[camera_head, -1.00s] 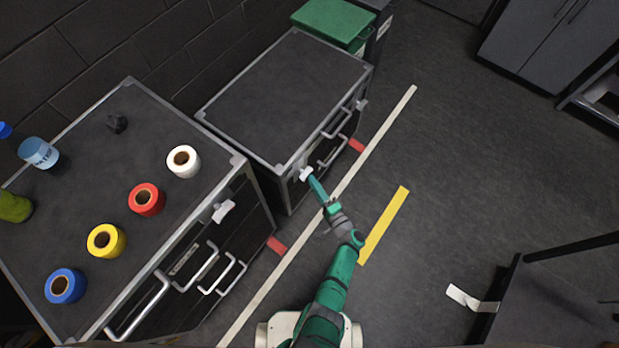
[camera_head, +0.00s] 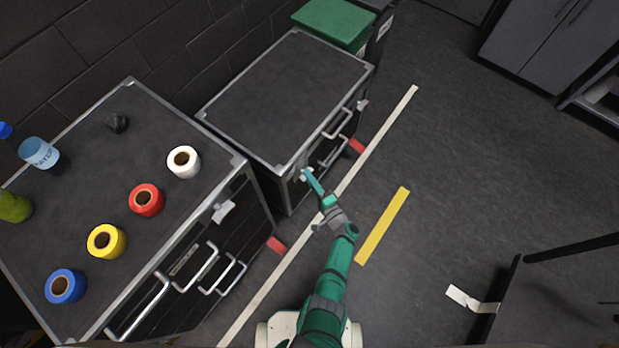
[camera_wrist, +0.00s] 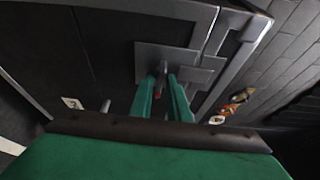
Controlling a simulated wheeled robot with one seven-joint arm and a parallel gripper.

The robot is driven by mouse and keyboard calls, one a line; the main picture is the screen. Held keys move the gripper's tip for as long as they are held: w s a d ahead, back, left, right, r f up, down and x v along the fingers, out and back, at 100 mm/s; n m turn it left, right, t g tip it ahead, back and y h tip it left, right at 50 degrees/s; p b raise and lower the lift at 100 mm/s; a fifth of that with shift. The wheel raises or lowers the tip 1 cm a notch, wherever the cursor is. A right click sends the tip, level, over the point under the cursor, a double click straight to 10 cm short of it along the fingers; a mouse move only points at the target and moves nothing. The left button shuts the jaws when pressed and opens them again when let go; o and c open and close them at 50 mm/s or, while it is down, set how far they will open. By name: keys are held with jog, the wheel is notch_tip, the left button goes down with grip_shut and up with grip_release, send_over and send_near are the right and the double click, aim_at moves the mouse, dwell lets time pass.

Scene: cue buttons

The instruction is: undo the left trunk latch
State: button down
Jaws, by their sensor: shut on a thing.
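The black trunk with metal edges (camera_head: 285,95) stands in the middle of the head view, lid down. Its left latch (camera_head: 301,172) is on the front face near the left corner; its right latch (camera_head: 362,105) is farther along. My gripper (camera_head: 307,174) is at the left latch. In the wrist view the latch's grey plates (camera_wrist: 185,60) lie ahead, and my gripper (camera_wrist: 161,76) is shut on the small lever between its green fingertips. The fingers partly hide the lever, so its exact turn is unclear.
A second trunk (camera_head: 100,150) at left carries tape rolls and bottles, with a latch (camera_head: 223,211) and handles on its front. A green-lidded bin (camera_head: 333,24) stands behind. The floor to the right is open, with a yellow strip (camera_head: 383,225).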

jog(key=shift+m, duration=0.3)
jog(key=shift+w+d+r+m+g+y, duration=0.1)
jog(key=shift+m+g+y, duration=0.1)
jog(key=shift+m+g, duration=1.5)
jog(key=shift+w+d+r+m+g+y, duration=0.15)
jog(key=shift+m+g, duration=0.6)
jog(key=shift+m, duration=1.8)
jog(key=shift+d+r+m+g+y, duration=0.1)
jog(key=shift+m+g+y, duration=0.15)
jog(key=shift+m+g, duration=1.45)
jog(key=shift+m+t, duration=0.45)
jog(key=shift+m, duration=0.1)
jog(key=c, duration=1.9)
grip_release()
